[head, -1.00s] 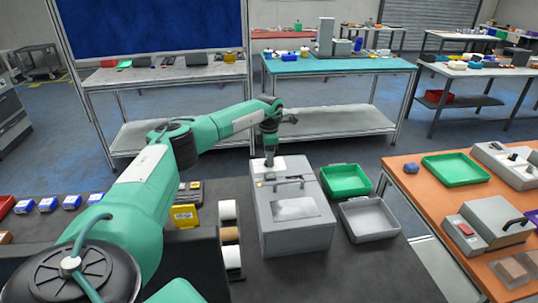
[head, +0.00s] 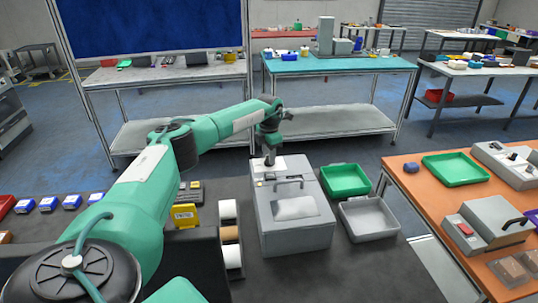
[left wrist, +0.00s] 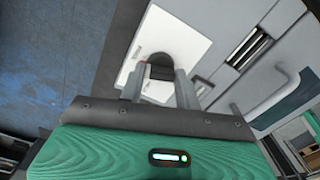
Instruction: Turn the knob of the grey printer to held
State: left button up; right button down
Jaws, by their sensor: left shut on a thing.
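The grey printer (head: 293,236) stands on the dark table in the middle of the head view, with a dark handle on its top. A white panel (left wrist: 172,42) lies at its back left corner. My left gripper (head: 269,160) points down over this panel. In the left wrist view its two fingers (left wrist: 160,82) are closed around a dark knob (left wrist: 158,70) with a small red mark at its edge. The fingers hide part of the knob, so its exact setting cannot be read. My right gripper is not in view.
A green tray (head: 345,193) and a grey tray (head: 342,227) sit just right of the printer. Rolls in a dark holder (head: 231,262) and a yellow box (head: 185,215) stand left of it. An orange table (head: 425,205) is further right.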

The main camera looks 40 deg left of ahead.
pick_arm(q)
jog(key=n, duration=0.3)
jog(key=shift+n, duration=0.4)
jog(key=n+p, duration=0.1)
jog(key=n, duration=0.2)
jog(key=shift+r+n, duration=0.1)
jog(key=shift+n, duration=0.2)
jog(key=n, duration=0.3)
jog(key=shift+n+p, duration=0.3)
jog(key=shift+p, duration=0.1)
jog(key=shift+n+p, duration=0.35)
jog(key=shift+n, duration=1.15)
jog(key=o, duration=1)
